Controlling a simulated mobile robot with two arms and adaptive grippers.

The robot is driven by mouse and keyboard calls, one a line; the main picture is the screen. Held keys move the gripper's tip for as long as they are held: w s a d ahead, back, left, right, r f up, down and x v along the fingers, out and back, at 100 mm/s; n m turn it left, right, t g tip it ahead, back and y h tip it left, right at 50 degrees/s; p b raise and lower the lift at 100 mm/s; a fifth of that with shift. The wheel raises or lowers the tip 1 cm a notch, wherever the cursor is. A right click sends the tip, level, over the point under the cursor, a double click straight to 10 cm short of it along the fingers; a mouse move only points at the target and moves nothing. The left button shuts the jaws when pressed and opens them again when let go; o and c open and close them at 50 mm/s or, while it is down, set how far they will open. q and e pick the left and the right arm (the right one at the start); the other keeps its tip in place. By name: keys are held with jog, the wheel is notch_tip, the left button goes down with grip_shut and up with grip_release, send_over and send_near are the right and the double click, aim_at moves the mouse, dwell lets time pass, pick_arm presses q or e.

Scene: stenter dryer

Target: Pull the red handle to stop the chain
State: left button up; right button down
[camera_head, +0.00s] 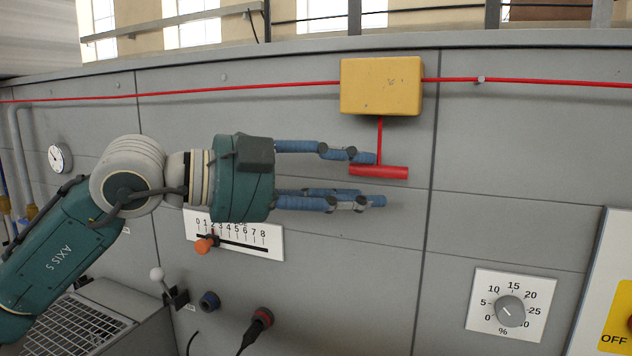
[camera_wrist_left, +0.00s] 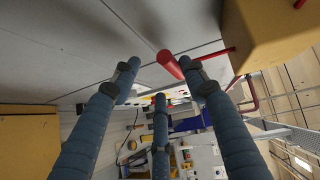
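The red handle (camera_head: 385,172) is a short horizontal bar hanging on a thin red rod below a yellow box (camera_head: 381,86) on the grey wall. My left gripper (camera_head: 371,180) reaches in from the left with its blue fingers spread apart. In the head view, one finger lies above the handle's left part and the others lie below it. In the left wrist view, the handle (camera_wrist_left: 169,64) shows between the spread fingers, close to the right-hand finger; I cannot tell whether they touch. The yellow box (camera_wrist_left: 265,35) is at the upper right there. My right gripper is not in view.
A red cable (camera_head: 220,91) runs along the wall through the box. Below are a slider scale (camera_head: 250,238) with an orange knob, a white-tipped lever (camera_head: 157,274), and a percent dial (camera_head: 510,310). A panel marked OFF (camera_head: 612,300) stands at the right edge.

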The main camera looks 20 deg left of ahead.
pick_arm(q)
jog(key=v, duration=0.8)
jog(key=shift+s, duration=0.15)
